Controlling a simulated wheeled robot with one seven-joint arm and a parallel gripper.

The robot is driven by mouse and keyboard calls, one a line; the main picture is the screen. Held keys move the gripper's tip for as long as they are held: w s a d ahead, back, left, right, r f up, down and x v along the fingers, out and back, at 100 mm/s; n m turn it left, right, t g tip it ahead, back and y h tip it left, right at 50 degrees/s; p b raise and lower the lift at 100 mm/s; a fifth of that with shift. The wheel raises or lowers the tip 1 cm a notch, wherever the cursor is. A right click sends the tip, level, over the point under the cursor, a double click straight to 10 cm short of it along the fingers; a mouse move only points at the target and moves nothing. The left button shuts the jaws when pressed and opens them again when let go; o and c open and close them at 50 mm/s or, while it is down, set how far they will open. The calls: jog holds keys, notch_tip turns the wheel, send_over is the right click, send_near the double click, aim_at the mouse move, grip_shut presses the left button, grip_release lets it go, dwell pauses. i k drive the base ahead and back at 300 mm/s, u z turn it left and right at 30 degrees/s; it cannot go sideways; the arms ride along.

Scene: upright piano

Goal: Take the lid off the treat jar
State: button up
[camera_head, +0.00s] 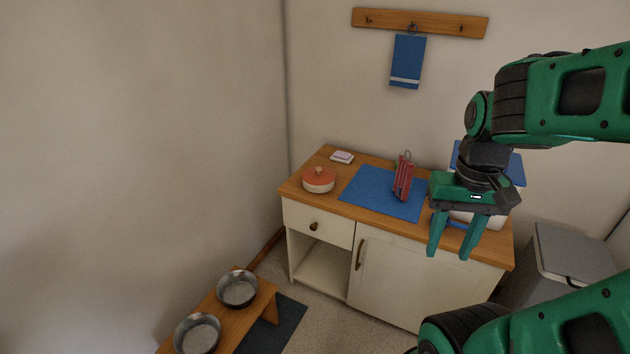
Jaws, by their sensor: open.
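A low round jar (319,187) with a cream body stands at the left end of the wooden counter; it looks like the treat jar. Its orange-red lid (318,175) sits on top, with a small knob. My gripper (449,254) appears to the right of the jar, in front of the counter's right part, with its fingers pointing down. It is open and empty, well apart from the jar. My gripper partly hides a white container with a blue raised part (508,168).
A blue mat (375,194) lies mid-counter, with a red upright object (403,178) at its right. A pink-and-white item (342,157) lies behind the jar. Two metal bowls (238,288) sit on a low wooden stand. A grey bin (575,252) stands at right.

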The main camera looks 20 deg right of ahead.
aim_at(315, 175)
jog(key=z, duration=0.05)
jog(key=i, duration=1.5)
jog(key=z, duration=0.1)
